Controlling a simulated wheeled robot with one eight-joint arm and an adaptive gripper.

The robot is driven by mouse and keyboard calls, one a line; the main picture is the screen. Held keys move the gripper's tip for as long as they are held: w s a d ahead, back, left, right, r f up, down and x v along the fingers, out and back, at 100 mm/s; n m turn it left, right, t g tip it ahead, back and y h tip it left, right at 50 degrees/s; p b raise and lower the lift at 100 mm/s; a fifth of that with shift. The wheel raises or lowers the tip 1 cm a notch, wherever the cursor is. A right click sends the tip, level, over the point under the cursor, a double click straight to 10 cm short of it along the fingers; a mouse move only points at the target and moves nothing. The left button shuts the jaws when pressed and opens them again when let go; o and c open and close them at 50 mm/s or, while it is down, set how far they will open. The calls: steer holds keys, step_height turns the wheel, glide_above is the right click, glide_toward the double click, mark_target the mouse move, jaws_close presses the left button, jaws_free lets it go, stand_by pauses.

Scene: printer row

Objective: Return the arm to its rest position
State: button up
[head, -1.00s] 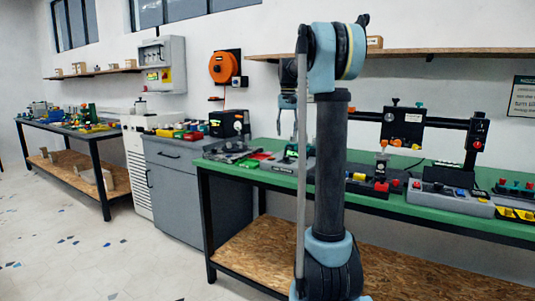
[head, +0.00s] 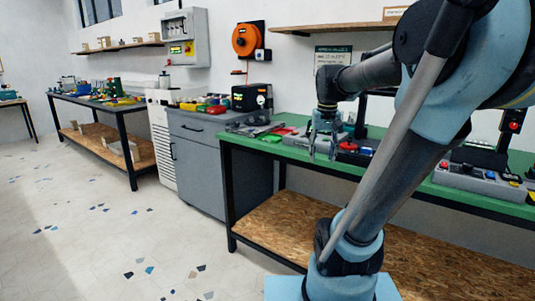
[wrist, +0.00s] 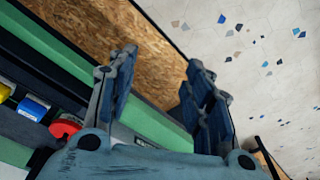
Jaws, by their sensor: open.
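My gripper (head: 323,143) hangs pointing down at the front edge of the green-topped bench (head: 290,151) in the head view. My arm stretches from the lower middle up to the right, then bends back left to the gripper. In the wrist view my gripper (wrist: 160,95) shows its fingers wide apart with nothing between them. The bench's green edge (wrist: 150,122) and the wooden lower shelf (wrist: 120,35) lie beyond the fingers.
A red button (wrist: 65,127) and a blue part (wrist: 33,107) sit on the bench close to my gripper. A grey cabinet (head: 190,150) stands left of the bench. The speckled floor (head: 110,220) at the left is clear.

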steer(key=s+f, duration=1.5)
steer(key=f, duration=0.2)
steer(key=shift+n+t, duration=0.4)
steer(key=shift+d, duration=0.1)
steer(key=c, duration=1.1)
steer(key=shift+w+f, duration=0.15)
steer(key=shift+w, duration=0.25)
